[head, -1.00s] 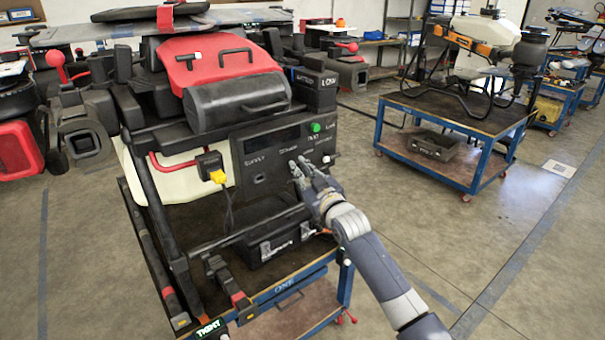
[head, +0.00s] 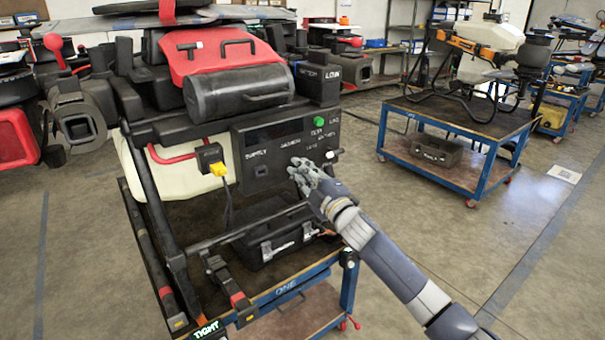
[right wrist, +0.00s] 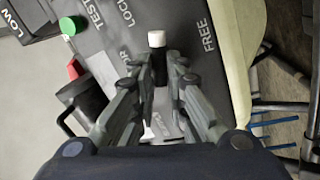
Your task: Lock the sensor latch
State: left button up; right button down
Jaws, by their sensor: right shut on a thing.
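The sensor latch is a short black lever with a white tip (right wrist: 157,40). It sits on the dark control panel (head: 262,152) of the drone, between the words LOCK and FREE in the right wrist view. My right gripper (head: 298,169) is at the panel's lower right in the head view. In the right wrist view its fingers (right wrist: 157,68) are shut on the latch, one on each side, with the white tip beyond them. The latch is hidden behind the fingers in the head view. My left gripper is out of view.
A green button (head: 320,122) sits on the panel near TEST. A yellow plug (head: 218,170) hangs at its left. A black case (head: 270,243) lies below, on the blue cart (head: 291,284). Open floor lies to the right, before a second cart (head: 436,172).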

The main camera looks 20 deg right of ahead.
jog(key=shift+f+n+y+b, duration=0.2)
jog(key=shift+n+y+b, duration=0.15)
jog(key=shift+n, duration=0.8)
jog(key=shift+f+n+y+b, duration=0.2)
jog(key=shift+n+y+b, duration=0.15)
jog(key=shift+n, duration=0.8)
jog(key=c, duration=1.6)
grip_release()
jog(key=v, duration=1.2)
jog(key=shift+r, duration=0.2)
